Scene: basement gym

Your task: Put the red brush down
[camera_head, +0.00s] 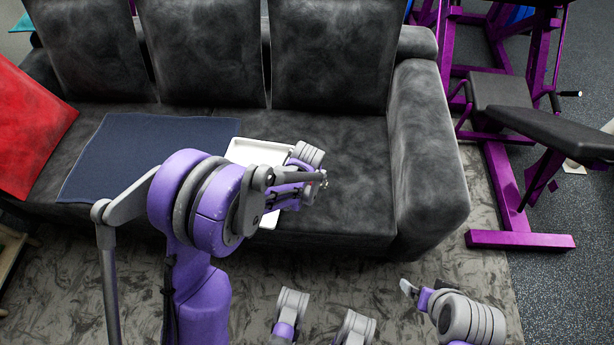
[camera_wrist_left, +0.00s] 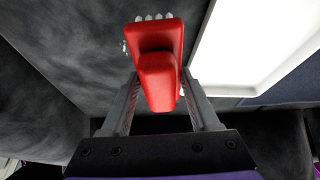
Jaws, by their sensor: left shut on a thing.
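The red brush (camera_wrist_left: 158,60) is between the fingers of my left gripper (camera_wrist_left: 160,88) in the left wrist view, with pale bristles at its far end. The left gripper is shut on it. In the head view my left gripper (camera_head: 316,181) is over the sofa seat, just right of the white tray; my own arm hides most of the brush there. In the wrist view the brush is left of the tray, over dark upholstery; I cannot tell whether it touches the seat. My right gripper (camera_head: 408,288) is low at the right, partly seen, its opening unclear.
The white tray (camera_head: 245,149) lies on the dark grey sofa (camera_head: 350,140), partly hidden by my arm. A navy cloth (camera_head: 120,150) covers the seat to its left. A red cushion (camera_head: 28,125) stands far left. The right seat is clear up to the armrest. Purple gym equipment (camera_head: 510,190) stands right.

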